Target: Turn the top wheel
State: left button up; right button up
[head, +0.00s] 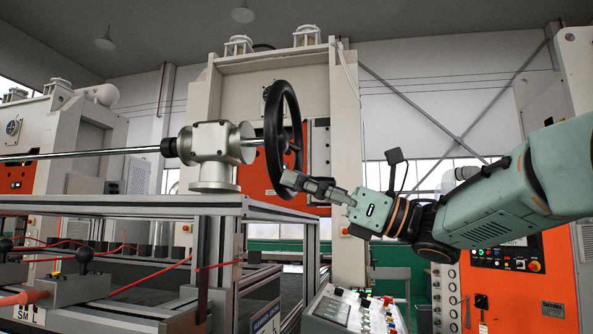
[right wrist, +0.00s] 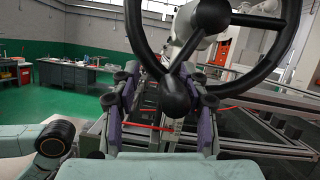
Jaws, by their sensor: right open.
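The black wheel (head: 282,140) stands upright on a silver shaft housing (head: 213,150) at the top of a metal frame. It shows nearly edge-on in the head view. My right gripper (head: 290,181) is at the lower right part of its rim. In the right wrist view, the wheel (right wrist: 281,50) fills the upper part. A rounded black knob (right wrist: 175,96) on it appears between the open fingers of my right gripper (right wrist: 163,92). I cannot tell whether the fingers touch the wheel. My left gripper is not in view.
A metal frame table (head: 190,204) stands below the wheel. A control panel with buttons (head: 352,310) is below my right gripper. An orange cabinet (head: 545,285) is at the right. A workbench (right wrist: 75,77) stands far off on open green floor.

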jog(key=shift+w+d+r, duration=0.1)
jog(key=shift+w+d, duration=0.05)
jog(key=shift+w, duration=0.05)
jog(key=shift+w+d+f, duration=0.1)
jog(key=shift+w+d, duration=0.15)
jog(key=shift+d, duration=0.35)
jog(key=shift+w+d+f, duration=0.1)
jog(key=shift+w+d, duration=0.1)
jog(key=shift+d, duration=0.35)
jog(key=a, duration=0.2)
jog(key=shift+s+a+r, duration=0.15)
jog(key=shift+s+a, duration=0.15)
jog(key=shift+s, duration=0.05)
jog(key=c, duration=0.3)
jog(key=shift+s, duration=0.1)
jog(key=shift+c, duration=1)
jog(key=shift+d, duration=0.35)
jog(key=shift+c, duration=0.8)
jog(key=shift+w+d, duration=0.25)
jog(key=shift+w, duration=0.15)
jog(key=shift+c, duration=1.4)
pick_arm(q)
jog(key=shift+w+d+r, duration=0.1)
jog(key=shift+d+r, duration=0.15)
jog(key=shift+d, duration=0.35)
pick_arm(e)
jog(key=shift+s, duration=0.1)
grip_shut()
